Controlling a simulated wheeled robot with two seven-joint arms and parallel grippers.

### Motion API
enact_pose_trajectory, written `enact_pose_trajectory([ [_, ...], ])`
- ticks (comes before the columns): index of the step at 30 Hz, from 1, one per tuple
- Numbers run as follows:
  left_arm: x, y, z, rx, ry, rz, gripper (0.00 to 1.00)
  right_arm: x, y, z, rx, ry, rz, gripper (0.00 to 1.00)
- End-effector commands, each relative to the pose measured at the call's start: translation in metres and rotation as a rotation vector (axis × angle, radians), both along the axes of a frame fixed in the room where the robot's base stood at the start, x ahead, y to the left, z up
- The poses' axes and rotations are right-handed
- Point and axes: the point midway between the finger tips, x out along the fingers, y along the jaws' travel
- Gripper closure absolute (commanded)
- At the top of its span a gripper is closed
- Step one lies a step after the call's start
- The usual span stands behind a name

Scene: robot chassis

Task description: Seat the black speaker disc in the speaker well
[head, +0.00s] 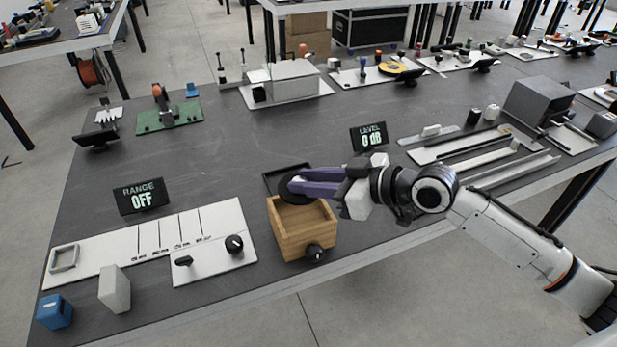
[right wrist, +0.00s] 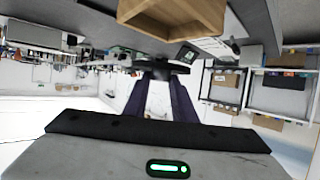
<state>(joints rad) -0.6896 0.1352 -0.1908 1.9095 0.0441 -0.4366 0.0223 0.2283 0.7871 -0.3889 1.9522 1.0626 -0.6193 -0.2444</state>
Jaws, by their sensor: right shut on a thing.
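My right gripper (head: 298,187), with purple fingers, comes in from the right. It is shut on the black speaker disc (head: 286,190), over the back part of an open-topped wooden box (head: 302,237). The box has a black knob (head: 314,253) on its front. In the right wrist view the disc (right wrist: 160,66) shows edge-on at the fingertips (right wrist: 160,80), and the wooden box (right wrist: 180,14) is at the top. I cannot make out the speaker well itself; the disc and fingers cover part of the box. My left gripper is not in view.
A shallow black tray (head: 270,182) lies behind the box. A LEVEL display (head: 369,137) stands behind my right gripper. To the left are a white panel (head: 110,258) with knobs and a RANGE display (head: 140,196).

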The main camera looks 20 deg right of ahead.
Motion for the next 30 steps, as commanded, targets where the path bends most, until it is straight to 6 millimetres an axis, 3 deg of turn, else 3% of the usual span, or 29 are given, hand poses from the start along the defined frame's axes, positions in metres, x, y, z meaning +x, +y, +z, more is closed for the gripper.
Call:
enact_pose_trajectory([
  [14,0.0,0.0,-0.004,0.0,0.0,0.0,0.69,-0.002,-0.001,-0.002,0.003,-0.001,0.009,1.0],
  [30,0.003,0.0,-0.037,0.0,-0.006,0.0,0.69,-0.001,-0.001,-0.05,0.003,-0.002,0.008,1.0],
])
